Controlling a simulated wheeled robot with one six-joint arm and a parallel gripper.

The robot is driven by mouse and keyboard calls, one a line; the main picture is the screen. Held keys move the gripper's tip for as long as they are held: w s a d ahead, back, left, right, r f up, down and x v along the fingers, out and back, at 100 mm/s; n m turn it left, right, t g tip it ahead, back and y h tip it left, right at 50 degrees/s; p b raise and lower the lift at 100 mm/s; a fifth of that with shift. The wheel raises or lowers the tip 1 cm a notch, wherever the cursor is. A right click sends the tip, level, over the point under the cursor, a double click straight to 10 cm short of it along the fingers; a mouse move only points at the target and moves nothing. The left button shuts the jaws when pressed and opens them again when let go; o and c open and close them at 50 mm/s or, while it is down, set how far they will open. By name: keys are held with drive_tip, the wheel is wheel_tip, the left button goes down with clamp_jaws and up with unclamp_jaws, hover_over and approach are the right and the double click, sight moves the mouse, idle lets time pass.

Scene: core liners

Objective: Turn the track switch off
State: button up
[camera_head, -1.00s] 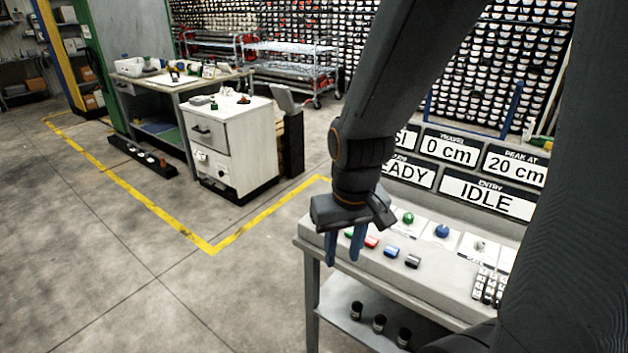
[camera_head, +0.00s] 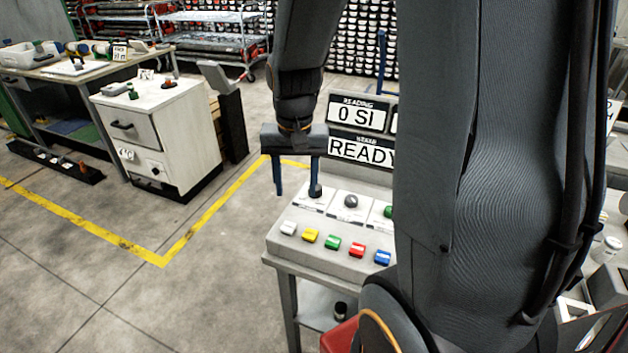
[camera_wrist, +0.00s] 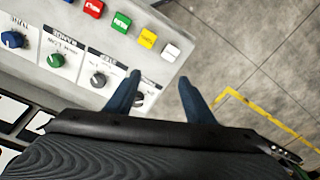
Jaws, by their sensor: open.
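My gripper (camera_head: 297,190) is open and empty, pointing down over the left end of a grey console (camera_head: 277,243). It also shows in the wrist view (camera_wrist: 159,80). One blue finger overlaps the leftmost dark knob (camera_wrist: 139,99) in both views; I cannot tell if they touch. The other finger is over the floor in the wrist view. A second dark knob (camera_head: 351,201), a green knob (camera_wrist: 56,60) and a blue knob (camera_wrist: 13,39) follow along the row. No label reading "track" is legible, so I cannot tell which control is the track switch.
Coloured buttons line the console's front edge, from a white one (camera_head: 288,228) to a blue one (camera_head: 383,258). Displays behind read "0 SI" (camera_head: 357,116) and "READY" (camera_head: 360,150). A white cabinet (camera_head: 150,145) stands left. Open floor lies between. My arm hides the console's right part.

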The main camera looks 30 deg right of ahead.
drive_tip(key=w+d+m, duration=0.2)
drive_tip(key=d, duration=0.1)
drive_tip(key=w+d+f+m, duration=0.1)
drive_tip(key=w+d+m, duration=0.1)
drive_tip(key=w+d, duration=0.1)
drive_tip(key=w+d+m, duration=0.2)
drive_tip(key=d+m, duration=0.1)
drive_tip(key=shift+w+f+g, duration=0.2)
drive_tip(key=shift+g, duration=0.2)
drive_tip(key=shift+w+d+f+m, duration=0.1)
drive_tip(key=shift+d+f+m, duration=0.1)
drive_tip(key=shift+m, duration=0.1)
wheel_tip(320, 180, down, 7)
drive_tip(key=shift+f+p, duration=0.15)
drive_tip(key=shift+p, duration=0.55)
drive_tip(key=c, duration=1.1)
